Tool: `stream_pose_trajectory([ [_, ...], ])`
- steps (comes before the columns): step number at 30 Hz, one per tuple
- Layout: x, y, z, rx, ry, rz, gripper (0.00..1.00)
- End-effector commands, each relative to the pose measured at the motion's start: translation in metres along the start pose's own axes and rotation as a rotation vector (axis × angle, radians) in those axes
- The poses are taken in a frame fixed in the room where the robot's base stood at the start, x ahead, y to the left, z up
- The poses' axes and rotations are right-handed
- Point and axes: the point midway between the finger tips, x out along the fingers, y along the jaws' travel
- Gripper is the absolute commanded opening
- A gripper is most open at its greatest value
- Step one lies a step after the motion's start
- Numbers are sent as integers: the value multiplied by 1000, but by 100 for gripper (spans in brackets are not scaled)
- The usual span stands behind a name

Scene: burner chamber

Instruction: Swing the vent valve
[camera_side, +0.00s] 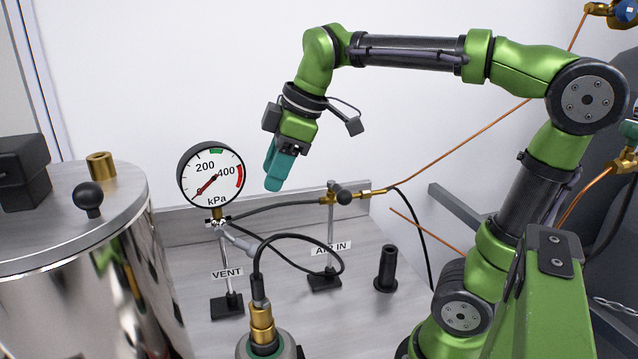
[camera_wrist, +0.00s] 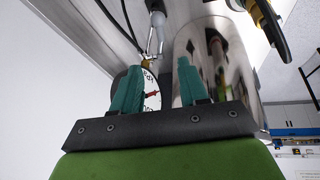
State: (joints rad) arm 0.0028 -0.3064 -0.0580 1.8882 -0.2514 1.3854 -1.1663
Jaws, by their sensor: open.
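The vent valve (camera_side: 238,241) is a small fitting with a light grey lever under the pressure gauge, on a post above the "VENT" label (camera_side: 227,274). The lever slants down to the right in the side view. My gripper (camera_side: 273,184) has teal fingers and hangs above and to the right of the valve, apart from it, with nothing held. In the wrist view my gripper (camera_wrist: 159,66) is open, its fingers well apart. The valve lever (camera_wrist: 157,32) shows beyond the fingertips there.
A steel vessel (camera_side: 75,290) stands at the left. The "AIR IN" valve (camera_side: 342,193), a looping black hose (camera_side: 300,236) and a black post (camera_side: 386,270) are to the right.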

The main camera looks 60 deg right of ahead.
Motion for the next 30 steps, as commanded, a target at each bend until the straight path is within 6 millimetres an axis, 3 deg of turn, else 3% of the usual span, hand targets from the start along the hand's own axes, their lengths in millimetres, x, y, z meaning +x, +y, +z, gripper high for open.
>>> stream_pose_trajectory([
  [5,20,-1,0,-8,-3,-3,43],
  [21,134,-1,0,-7,-3,-5,43],
  [30,165,-1,0,-7,1,-1,43],
])
